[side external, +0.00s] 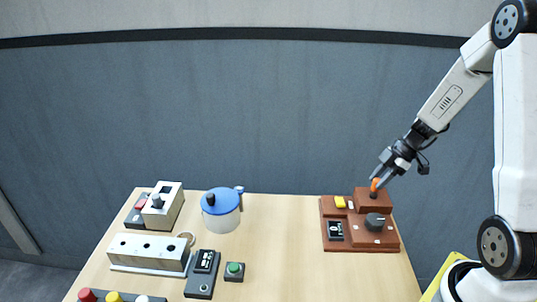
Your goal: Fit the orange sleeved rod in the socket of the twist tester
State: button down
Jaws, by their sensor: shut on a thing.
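The twist tester appears to be the red-brown stepped block (342,243) at the right of the table, with a raised rear part, a dark knob, a yellow piece and a small dark panel. My gripper (377,182) is above the raised rear part, tilted down to the left. It is shut on the orange sleeved rod (375,185), which stands about upright. The rod's dark lower end meets or is just above the raised part's top. I cannot tell how deep it sits, and the socket itself is hidden.
A blue-lidded pot (221,220), a metal block with holes (148,251), a beige box (166,206), a dark meter (203,272) and a green-button box (235,271) stand to the left. Coloured knobs (114,297) line the front left. The table's middle is clear.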

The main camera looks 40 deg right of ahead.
jog(key=shift+f, duration=0.75)
jog(key=shift+c, duration=1.6)
grip_release()
jog(key=shift+d+r, duration=0.1)
jog(key=v, duration=0.7)
jog(key=shift+r, duration=0.3)
jog(key=a+f+m+h, duration=0.1)
jog(key=a+m+h, duration=0.2)
jog(key=a+m, duration=0.3)
jog(key=s+a+f+m+h, duration=0.1)
jog(key=a+m, duration=0.5)
jog(key=a, duration=1)
jog(key=shift+a+f+g+h, duration=0.15)
jog(key=shift+f+g+h, duration=0.2)
jog(key=shift+h, duration=0.55)
